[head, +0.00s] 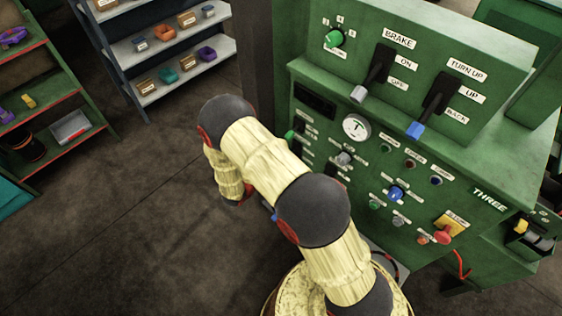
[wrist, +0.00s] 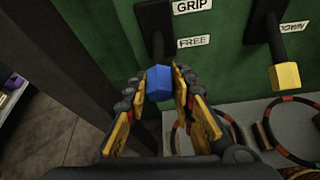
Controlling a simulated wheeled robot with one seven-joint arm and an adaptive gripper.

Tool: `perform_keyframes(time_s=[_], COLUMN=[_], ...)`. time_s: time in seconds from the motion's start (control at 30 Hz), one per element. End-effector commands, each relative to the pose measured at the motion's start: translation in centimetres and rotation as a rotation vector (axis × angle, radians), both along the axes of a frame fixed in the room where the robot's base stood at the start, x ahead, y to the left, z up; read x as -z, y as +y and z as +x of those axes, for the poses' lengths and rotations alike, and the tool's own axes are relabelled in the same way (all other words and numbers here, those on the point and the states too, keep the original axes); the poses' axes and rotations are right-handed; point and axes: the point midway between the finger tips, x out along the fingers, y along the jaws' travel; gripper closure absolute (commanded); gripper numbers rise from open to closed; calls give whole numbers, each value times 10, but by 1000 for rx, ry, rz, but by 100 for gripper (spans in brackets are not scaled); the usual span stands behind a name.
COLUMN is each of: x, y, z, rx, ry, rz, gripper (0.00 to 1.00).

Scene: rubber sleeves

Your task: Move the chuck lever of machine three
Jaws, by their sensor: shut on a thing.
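A lever with a black shaft and a blue knob (wrist: 158,80) is on a green panel in the wrist view, beside the labels GRIP (wrist: 192,6) and FREE (wrist: 193,42). Its shaft points downward and the knob hangs a little below the FREE label. My gripper (wrist: 159,95) is shut on the blue knob, with one yellow-and-black finger on each side. In the head view the green machine marked THREE (head: 489,199) stands at the right. My arm hides the gripper and this lever there.
A second lever with a yellow knob (wrist: 285,76) is right of the gripper, by a DOWN label. Red-and-black rings (wrist: 293,130) lie on a grey surface below. A dark post (wrist: 80,60) stands close on the left. Brake (head: 359,94) and turn-up (head: 415,130) levers are higher up.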

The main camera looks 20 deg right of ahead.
Motion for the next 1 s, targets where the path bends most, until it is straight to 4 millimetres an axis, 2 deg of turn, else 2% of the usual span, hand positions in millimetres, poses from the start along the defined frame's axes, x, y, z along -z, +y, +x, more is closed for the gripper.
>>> perform_keyframes(time_s=[0.03,0.4,0.7,1.0], x=[-14,-42,-55,-58], y=[-1,-6,-11,-14], z=[0,2,4,6], rx=[3,5,3,1], ry=[13,137,205,234], rz=[42,344,507,572], gripper=[100,100,100,100])
